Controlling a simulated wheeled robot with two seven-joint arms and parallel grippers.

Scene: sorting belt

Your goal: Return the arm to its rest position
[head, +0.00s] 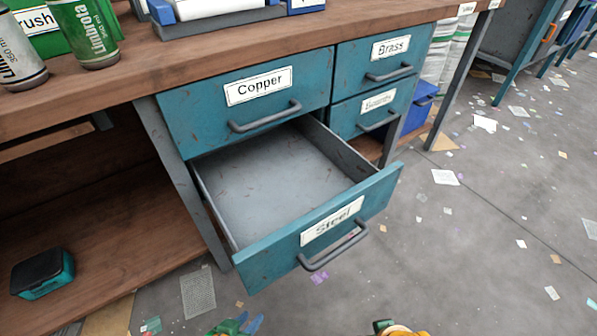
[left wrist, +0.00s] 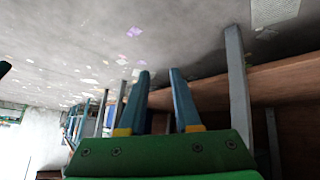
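My left gripper (head: 248,324) shows at the bottom edge of the head view, low in front of the workbench. In the left wrist view its two blue fingers (left wrist: 159,74) stand apart with nothing between them. Only a green and orange part of my right arm shows at the bottom edge; no right fingers can be seen. The drawer labelled Steel (head: 330,224) is pulled out and its visible inside is empty. Both grippers' parts are apart from the drawer in the head view.
The Copper drawer (head: 217,104) and Brass drawer (head: 362,58) are shut. A dark teal box (head: 43,274) sits on the lower shelf. Scraps litter the open floor (head: 480,230) at right.

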